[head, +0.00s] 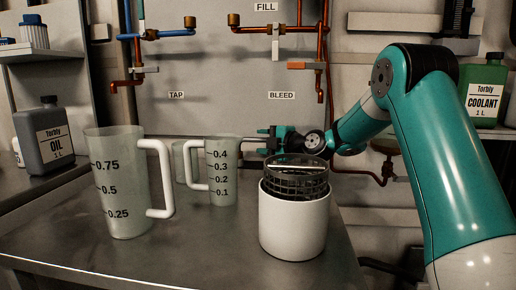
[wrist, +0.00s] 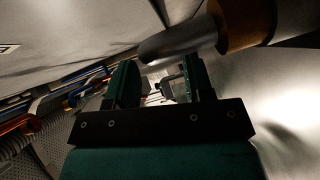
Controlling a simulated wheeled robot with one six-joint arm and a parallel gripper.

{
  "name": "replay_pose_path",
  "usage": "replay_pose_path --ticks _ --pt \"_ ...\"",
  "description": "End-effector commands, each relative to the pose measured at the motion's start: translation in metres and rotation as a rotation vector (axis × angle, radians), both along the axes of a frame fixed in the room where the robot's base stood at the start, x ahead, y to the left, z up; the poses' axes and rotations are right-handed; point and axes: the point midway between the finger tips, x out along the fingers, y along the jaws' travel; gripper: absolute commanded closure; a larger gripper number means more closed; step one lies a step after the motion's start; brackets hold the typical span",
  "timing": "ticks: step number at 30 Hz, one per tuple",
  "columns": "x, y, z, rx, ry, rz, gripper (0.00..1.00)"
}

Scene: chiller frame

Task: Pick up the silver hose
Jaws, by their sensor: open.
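My gripper (head: 262,140) reaches left behind the white canister in the head view, above the back of the bench. In the wrist view its two green fingers (wrist: 161,82) stand apart, with a gap between them. No held thing is clear in the gap; small dark and pale shapes show through it. I cannot pick out the silver hose in the head view. In the wrist view a grey ribbed length (wrist: 14,143) at the lower left may be the hose, apart from the fingers. Its full run is not visible.
A large measuring jug (head: 117,185), a smaller jug (head: 223,175) and a white canister (head: 292,228) with a mesh basket (head: 300,181) stand on the bench. Copper pipes (head: 322,60) run down the back wall. A grey cylinder (wrist: 180,43) lies close above the fingers in the wrist view.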

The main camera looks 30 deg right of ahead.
Motion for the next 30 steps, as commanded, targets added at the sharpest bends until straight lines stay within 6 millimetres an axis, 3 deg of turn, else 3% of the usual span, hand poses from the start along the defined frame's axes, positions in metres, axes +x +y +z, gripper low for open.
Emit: replay_pose_path --ticks 6,13,14,20,30 --pt "0.025 0.01 -0.001 0.0 0.001 0.001 0.52" --pt "0.027 0.011 -0.002 0.0 0.0 -0.001 0.52" --pt "0.027 0.01 -0.002 0.0 0.0 -0.001 0.55" --pt "0.027 0.011 -0.002 0.0 0.0 0.0 1.0" --pt "0.027 0.011 0.0 0.0 -0.001 0.0 1.0"
